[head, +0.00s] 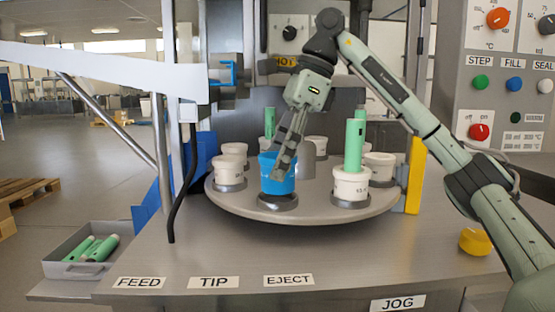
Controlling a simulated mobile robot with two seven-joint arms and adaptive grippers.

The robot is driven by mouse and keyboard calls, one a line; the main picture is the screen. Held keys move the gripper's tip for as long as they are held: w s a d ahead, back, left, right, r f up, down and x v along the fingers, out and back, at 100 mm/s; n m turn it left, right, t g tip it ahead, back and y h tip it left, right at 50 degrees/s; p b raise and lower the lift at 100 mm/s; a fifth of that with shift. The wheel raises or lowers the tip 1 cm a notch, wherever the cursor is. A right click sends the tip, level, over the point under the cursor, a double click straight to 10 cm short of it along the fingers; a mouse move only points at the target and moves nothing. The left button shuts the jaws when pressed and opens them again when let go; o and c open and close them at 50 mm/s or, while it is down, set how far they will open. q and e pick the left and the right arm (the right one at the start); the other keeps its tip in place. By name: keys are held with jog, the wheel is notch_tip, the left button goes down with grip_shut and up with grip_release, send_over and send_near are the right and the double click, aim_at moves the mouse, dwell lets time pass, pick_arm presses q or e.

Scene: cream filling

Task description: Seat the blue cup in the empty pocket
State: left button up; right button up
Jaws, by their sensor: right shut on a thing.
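A blue cup (274,179) is at the front of the round turntable (318,210). It sits over a dark ring pocket (278,201); I cannot tell whether it is fully down in the ring. My right gripper (284,172) reaches down from above and is shut on the blue cup, its fingers at the cup's right side and rim. The part of the cup behind the fingers is hidden. My left gripper is not in view.
White cups stand around the turntable, such as one at the left (230,172). A white cup (351,185) at the right holds a green tube (355,146). A grey bin (82,270) with green tubes is at the lower left. A yellow knob (475,241) is at the right.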

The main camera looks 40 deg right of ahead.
jog(key=shift+f, duration=0.2)
dwell(1.1)
jog(key=shift+f+b, duration=0.3)
jog(key=shift+f, duration=0.5)
jog(key=o, duration=1.3)
jog(key=shift+c, duration=0.2)
jog(key=shift+r, duration=0.1)
jog(key=v, duration=1.2)
